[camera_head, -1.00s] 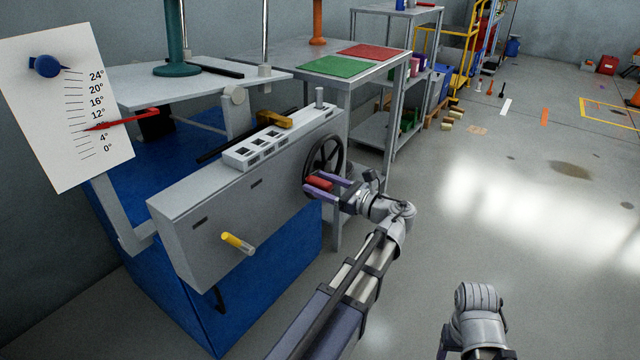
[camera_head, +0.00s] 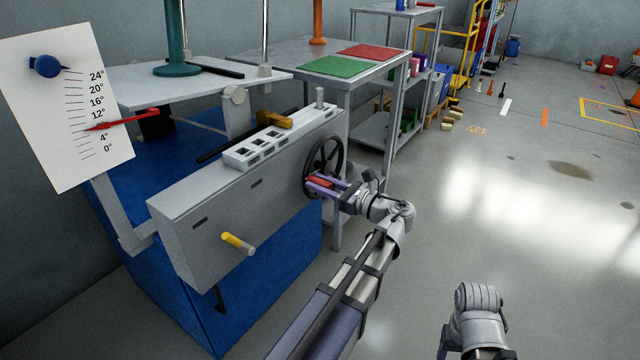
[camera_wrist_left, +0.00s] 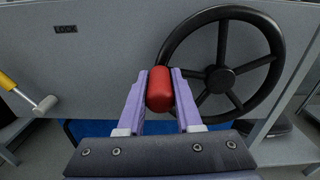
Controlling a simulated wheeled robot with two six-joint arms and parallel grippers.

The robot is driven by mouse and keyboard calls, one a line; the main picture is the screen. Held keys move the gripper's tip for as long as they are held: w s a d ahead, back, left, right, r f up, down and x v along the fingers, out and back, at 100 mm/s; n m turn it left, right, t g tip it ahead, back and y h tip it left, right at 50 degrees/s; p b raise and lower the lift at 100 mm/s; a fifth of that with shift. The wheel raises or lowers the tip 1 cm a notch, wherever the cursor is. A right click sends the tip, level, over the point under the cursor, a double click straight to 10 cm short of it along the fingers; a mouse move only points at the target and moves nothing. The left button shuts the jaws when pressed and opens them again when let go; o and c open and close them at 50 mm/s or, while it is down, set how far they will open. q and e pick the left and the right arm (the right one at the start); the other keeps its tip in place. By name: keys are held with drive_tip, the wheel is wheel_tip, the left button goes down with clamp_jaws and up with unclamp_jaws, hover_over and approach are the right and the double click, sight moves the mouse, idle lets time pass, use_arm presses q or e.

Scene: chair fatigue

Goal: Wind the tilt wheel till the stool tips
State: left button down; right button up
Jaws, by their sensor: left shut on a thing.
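The black spoked tilt wheel (camera_head: 323,166) is on the right end of the grey housing. My left gripper (camera_head: 318,183) is shut on its red handle (camera_head: 320,181). In the left wrist view the red handle (camera_wrist_left: 160,92) sits between the two purple fingers, at the lower left of the wheel (camera_wrist_left: 221,32). The white tilt scale (camera_head: 60,115) has a red pointer (camera_head: 122,120) between the 4° and 12° marks and a blue knob (camera_head: 46,66) near its top. A teal stem with a round foot (camera_head: 176,69), perhaps the stool, stands upright on the pale plate (camera_head: 125,92); its top is cut off.
A yellow-handled peg (camera_head: 238,243) sticks out of the housing front (camera_head: 200,225). A white block with dark switches (camera_head: 262,150) and a yellow-brown piece (camera_head: 274,119) are on its top. A grey table (camera_head: 270,62) with green and red mats stands behind.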

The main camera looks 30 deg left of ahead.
idle(0.9)
use_arm(q)
drive_tip(key=shift+w+r+m+p, duration=0.1)
drive_tip(key=shift+r+m+p, duration=0.4)
drive_tip(key=shift+r+p, duration=0.15)
drive_tip(key=shift+w+r+m+p, duration=0.2)
drive_tip(key=shift+r+m+p, duration=0.15)
drive_tip(key=shift+m, duration=0.45)
drive_tip(key=c, duration=0.6)
unclamp_jaws()
drive_tip(key=shift+d, duration=0.1)
drive_tip(key=d, duration=0.7)
drive_tip(key=shift+s+d, duration=0.35)
